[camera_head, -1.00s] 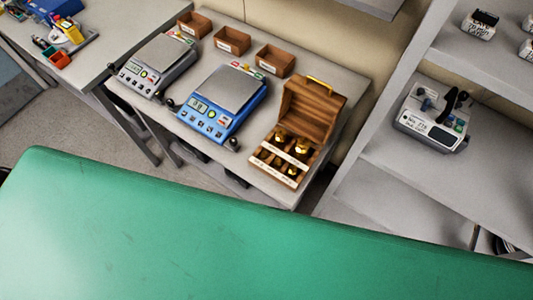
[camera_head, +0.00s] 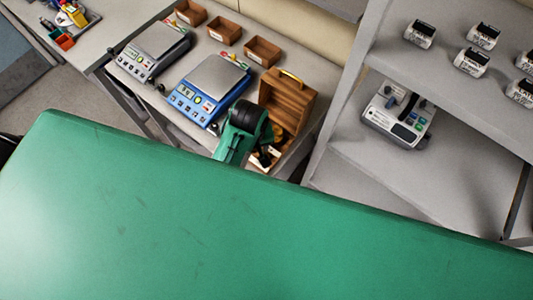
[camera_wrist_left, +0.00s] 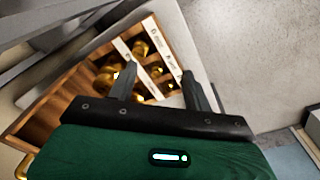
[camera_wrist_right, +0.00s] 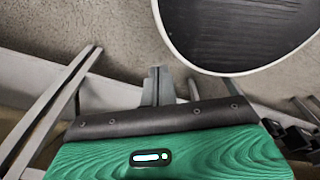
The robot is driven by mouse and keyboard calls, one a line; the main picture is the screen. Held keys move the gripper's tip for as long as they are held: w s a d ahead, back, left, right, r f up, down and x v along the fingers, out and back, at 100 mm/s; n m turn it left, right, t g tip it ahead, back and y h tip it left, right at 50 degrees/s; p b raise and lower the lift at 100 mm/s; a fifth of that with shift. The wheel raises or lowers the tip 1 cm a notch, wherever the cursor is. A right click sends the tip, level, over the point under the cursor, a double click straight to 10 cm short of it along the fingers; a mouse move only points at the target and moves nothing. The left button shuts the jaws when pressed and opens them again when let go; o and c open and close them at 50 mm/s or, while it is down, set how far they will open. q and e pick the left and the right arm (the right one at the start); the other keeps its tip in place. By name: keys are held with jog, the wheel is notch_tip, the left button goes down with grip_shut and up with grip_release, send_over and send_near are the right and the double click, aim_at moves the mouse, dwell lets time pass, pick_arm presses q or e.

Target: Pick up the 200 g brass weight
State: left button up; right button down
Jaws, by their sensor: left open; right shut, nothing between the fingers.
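The wooden weight case (camera_head: 288,98) stands with its lid up at the right end of the bench. Several brass weights (camera_wrist_left: 140,48) sit in its compartments in the left wrist view; their labels are too small to read, so I cannot tell which is the 200 g one. My left gripper (camera_wrist_left: 158,74) is open above the case, its fingers over the compartments with brass weights between and beyond them. In the head view my left arm hides most of the case's front. My right gripper (camera_wrist_right: 157,73) is shut and empty, away from the case.
A blue scale (camera_head: 208,90) and a grey scale (camera_head: 150,50) stand left of the case, with small brown bins (camera_head: 262,51) behind. A shelf (camera_head: 400,175) with a device (camera_head: 398,115) stands right. A dark round surface with a white rim (camera_wrist_right: 235,30) is near my right gripper.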

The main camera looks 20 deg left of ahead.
pick_arm(q)
notch_tip(320, 180, up, 5)
jog(key=w+d+n, duration=0.2)
jog(key=shift+n+g, duration=0.3)
jog(key=shift+g, duration=0.1)
jog(key=f, duration=0.2)
jog(key=f+b, duration=0.1)
jog(key=f, duration=0.1)
jog(key=f+b, duration=0.1)
jog(key=f, duration=0.2)
jog(key=shift+w+d, duration=0.2)
jog(key=shift+d, duration=0.05)
jog(key=shift+f, duration=0.7)
jog(key=f, duration=0.1)
jog(key=f+p, duration=0.2)
jog(key=f, duration=0.1)
jog(key=shift+w, duration=0.3)
jog(key=shift+f, duration=0.45)
pick_arm(e)
jog(key=shift+d+r, duration=0.35)
jog(key=shift+r, duration=0.05)
